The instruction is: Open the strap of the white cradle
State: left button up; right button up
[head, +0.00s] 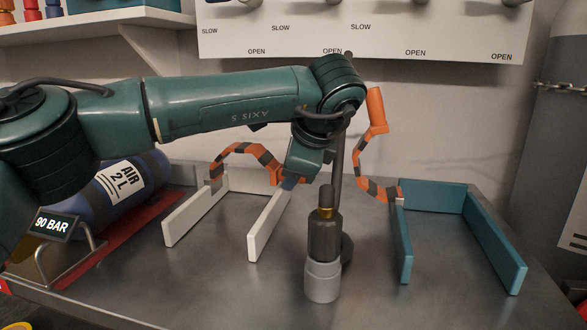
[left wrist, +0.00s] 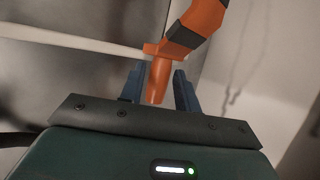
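The white cradle (head: 265,228) stands on the bench as two low white walls. Its orange-and-black strap (head: 240,148) arches from the left wall over to the right wall, with the cradle empty below. My left gripper (head: 288,183) is over the right wall, at the strap's end. In the left wrist view the strap's orange tab (left wrist: 160,78) sits between the two blue fingers (left wrist: 159,88), with a thin gap visible on each side. The fingers look open around it. The tab's far end and the catch are hidden in the head view. My right gripper is not in view.
A black-topped grey fitting (head: 323,275) stands right of the white cradle, close to my left forearm. A teal cradle (head: 495,245) with its strap (head: 365,170) raised is farther right. A blue air cylinder (head: 95,205) lies at the left.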

pick_arm(q)
grip_shut()
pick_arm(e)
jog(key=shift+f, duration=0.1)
pick_arm(q)
jog(key=shift+a+r+h+b, duration=0.25)
jog(key=shift+r+h+b, duration=0.25)
jog(key=shift+r+b, duration=0.15)
jog(key=a+r+n+g+h+b, duration=0.1)
jog(key=a+r+n+h, duration=0.1)
jog(key=a+r+h, duration=0.2)
jog(key=shift+w+a+r+h, duration=0.2)
jog(key=shift+w+r+h, duration=0.35)
jog(key=shift+r, duration=1)
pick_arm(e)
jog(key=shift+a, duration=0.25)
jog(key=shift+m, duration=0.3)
pick_arm(q)
jog(key=shift+o, duration=1.7)
grip_release()
jog(key=shift+s, duration=0.1)
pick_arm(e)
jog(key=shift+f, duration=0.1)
